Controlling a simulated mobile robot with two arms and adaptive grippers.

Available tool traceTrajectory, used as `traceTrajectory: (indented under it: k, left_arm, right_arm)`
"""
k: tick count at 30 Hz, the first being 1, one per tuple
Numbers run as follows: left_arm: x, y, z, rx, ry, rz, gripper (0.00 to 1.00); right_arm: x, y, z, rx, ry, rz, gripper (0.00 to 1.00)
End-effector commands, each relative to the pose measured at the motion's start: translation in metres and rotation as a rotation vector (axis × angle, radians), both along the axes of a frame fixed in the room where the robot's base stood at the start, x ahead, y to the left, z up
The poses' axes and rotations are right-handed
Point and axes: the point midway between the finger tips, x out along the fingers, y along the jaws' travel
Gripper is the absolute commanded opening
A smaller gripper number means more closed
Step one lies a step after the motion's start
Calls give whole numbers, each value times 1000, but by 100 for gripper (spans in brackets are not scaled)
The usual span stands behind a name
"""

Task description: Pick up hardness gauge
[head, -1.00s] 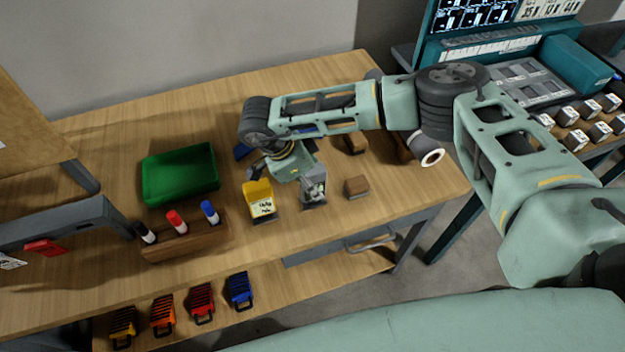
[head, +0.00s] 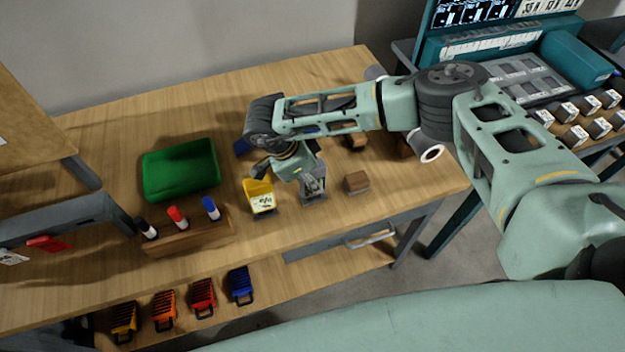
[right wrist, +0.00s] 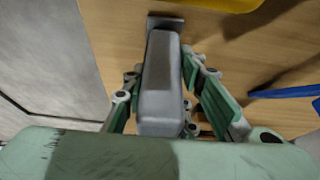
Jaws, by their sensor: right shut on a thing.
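The hardness gauge looks like a grey, block-like device on a small base. In the head view the gauge (head: 313,193) is near the table's front edge, right of a yellow holder. My right gripper (head: 311,179) reaches down over it and is shut on it. In the right wrist view the grey body of the gauge (right wrist: 161,85) is between the green fingers of the gripper (right wrist: 180,100). I cannot tell whether its base touches the table. The gripper hides part of the gauge. My left gripper is not in view.
The yellow holder (head: 261,198) stands close on the left. A brown block (head: 356,182) is close on the right. A green tray (head: 180,170) and a wooden rack (head: 190,237) with markers are farther left. A white-ended roll (head: 432,153) lies at the right.

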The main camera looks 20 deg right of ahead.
Motion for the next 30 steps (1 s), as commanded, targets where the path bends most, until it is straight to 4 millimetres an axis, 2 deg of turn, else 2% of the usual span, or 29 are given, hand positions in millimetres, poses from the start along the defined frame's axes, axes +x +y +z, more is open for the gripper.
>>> traceTrajectory:
  k: [12,17,19,30]
  left_arm:
    - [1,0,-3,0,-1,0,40]
    - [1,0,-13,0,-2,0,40]
    - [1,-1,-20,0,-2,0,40]
    - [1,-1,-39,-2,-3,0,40]
  right_arm:
    - [1,0,5,1,-3,0,0]
    - [2,0,23,2,-5,0,0]
    - [2,0,37,2,-8,1,0]
    - [-67,-20,81,1,-4,4,0]
